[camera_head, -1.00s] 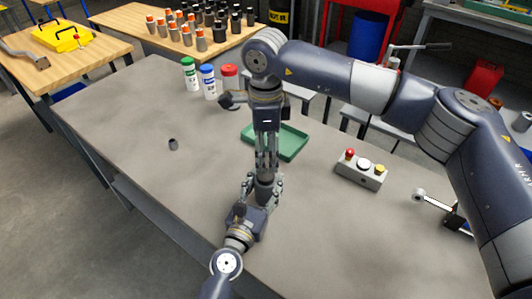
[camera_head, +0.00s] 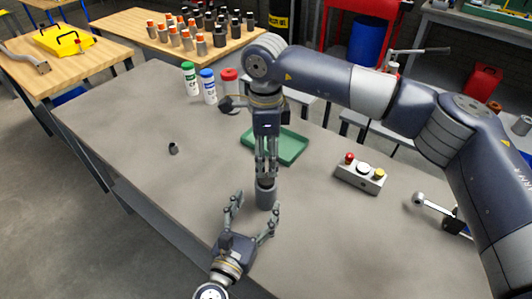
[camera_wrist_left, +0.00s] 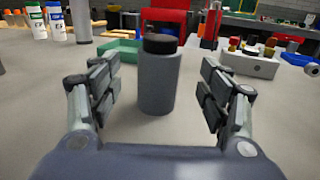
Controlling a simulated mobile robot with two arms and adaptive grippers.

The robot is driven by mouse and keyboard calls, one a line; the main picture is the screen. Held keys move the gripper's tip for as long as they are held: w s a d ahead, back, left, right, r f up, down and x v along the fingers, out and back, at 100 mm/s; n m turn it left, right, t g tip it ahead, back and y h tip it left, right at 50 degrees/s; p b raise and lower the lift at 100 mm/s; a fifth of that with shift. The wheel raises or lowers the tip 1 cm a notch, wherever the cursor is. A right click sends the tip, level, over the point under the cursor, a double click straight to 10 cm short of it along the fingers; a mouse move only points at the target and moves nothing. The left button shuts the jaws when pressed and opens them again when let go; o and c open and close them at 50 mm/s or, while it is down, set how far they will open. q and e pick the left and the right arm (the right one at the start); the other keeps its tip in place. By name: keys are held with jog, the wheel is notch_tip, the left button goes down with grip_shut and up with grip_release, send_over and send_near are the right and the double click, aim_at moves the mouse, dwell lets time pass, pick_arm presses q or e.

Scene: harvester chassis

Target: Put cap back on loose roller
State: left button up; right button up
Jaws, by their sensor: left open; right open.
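A grey roller (camera_head: 266,198) stands upright on the grey table, with a black cap-like top. It also shows in the left wrist view (camera_wrist_left: 159,84), where its black top (camera_wrist_left: 160,43) sits level on the grey body. My left gripper (camera_head: 252,212) is open, its fingers spread on either side in front of the roller and apart from it. My right gripper (camera_head: 266,174) points straight down just above the roller's top. Its fingers are open but close together, and whether they touch the black top is unclear.
A small dark cylinder (camera_head: 173,149) lies at the left. A green tray (camera_head: 292,147) is behind the right gripper. Green-, blue- and red-capped bottles (camera_head: 208,88) stand at the back. A button box (camera_head: 361,174) and a lever device (camera_head: 440,208) are at the right.

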pick_arm(q)
jog(key=shift+v, duration=2.75)
